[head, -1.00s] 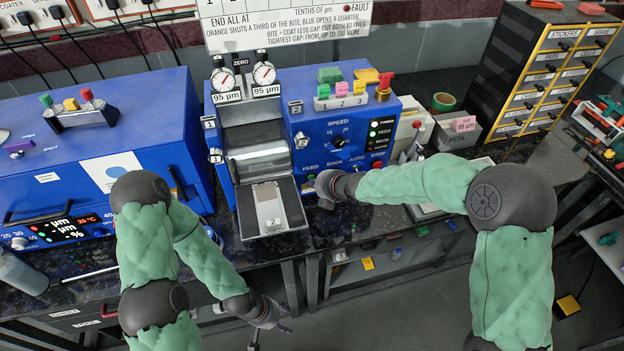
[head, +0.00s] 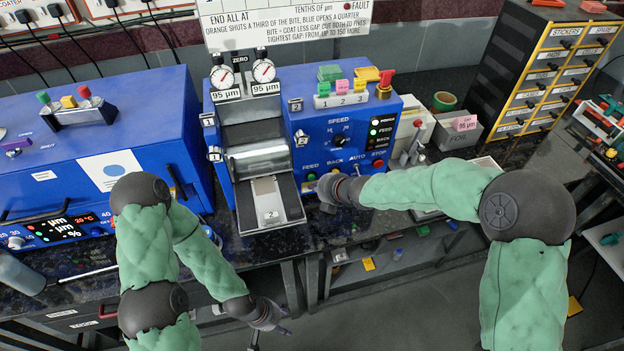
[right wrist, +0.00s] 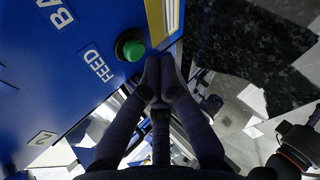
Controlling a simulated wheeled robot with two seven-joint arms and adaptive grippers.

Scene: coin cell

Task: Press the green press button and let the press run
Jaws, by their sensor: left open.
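The blue roller press (head: 350,110) stands on the bench in the middle of the head view, with a metal roller and a sloping tray (head: 285,203) in front. A metal strip (head: 266,200) lies on the tray. The green button (right wrist: 130,45) under the label FEED shows in the right wrist view. My right gripper (head: 322,190) is at the press's front panel, and its fingers (right wrist: 157,75) are together and empty, just beside the green button. I cannot tell whether they touch it. My left gripper (head: 268,318) is open and empty, low in front of the bench.
Two dials (head: 264,71) on the press carry 95 µm labels. A red knob (head: 385,84) and coloured blocks sit on top. A second blue machine (head: 100,140) stands left. A foil box (head: 461,130) and drawer cabinet (head: 540,75) stand right.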

